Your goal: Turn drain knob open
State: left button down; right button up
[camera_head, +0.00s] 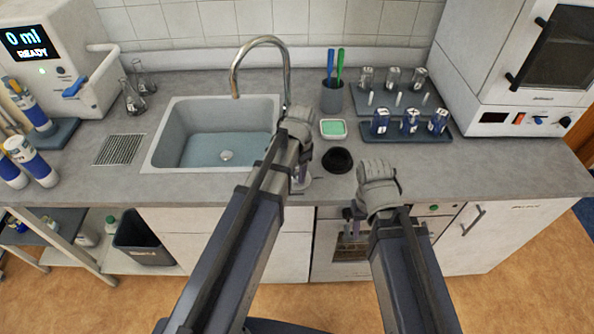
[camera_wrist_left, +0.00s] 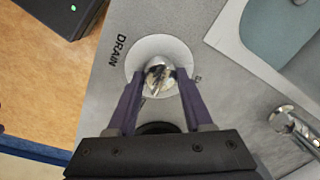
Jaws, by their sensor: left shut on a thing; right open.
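The drain knob (camera_wrist_left: 160,74) is a shiny rounded metal knob on a round white plate (camera_wrist_left: 150,46), with the word DRAIN printed beside it. My left gripper (camera_wrist_left: 156,88) is shut on the knob, with a purple finger on each side in the left wrist view. In the head view, my left gripper (camera_head: 300,178) is low over the counter in front of the sink (camera_head: 215,145), and my arm mostly hides the knob. My right gripper (camera_head: 352,216) is open and apart from the knob, in front of the counter edge.
The faucet (camera_head: 262,42) arches behind my left wrist. A black round holder (camera_head: 338,160) and a tray with green content (camera_head: 333,128) are to its right. Bottles stand on a blue rack (camera_head: 440,133) further right. Counter left of the sink has a drain grate (camera_head: 119,149).

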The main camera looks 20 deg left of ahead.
pick_arm(q)
jog(key=shift+c, duration=1.5)
grip_release()
jog(key=shift+r, duration=0.1)
jog(key=r+p, duration=0.7)
jog(key=p, duration=0.1)
jog(key=shift+s+d+r, duration=0.2)
jog(key=shift+d+r, duration=0.05)
jog(key=shift+r, duration=0.1)
jog(key=shift+s+f, duration=0.1)
jog(key=s+d+f+n+g+b, duration=0.1)
jog(key=s+d+n, duration=0.3)
jog(key=s+d, duration=0.6)
jog(key=s, duration=0.4)
jog(key=shift+f+y+b, duration=0.2)
jog(key=shift+y+b, duration=0.15)
jog(key=shift+y, duration=0.05)
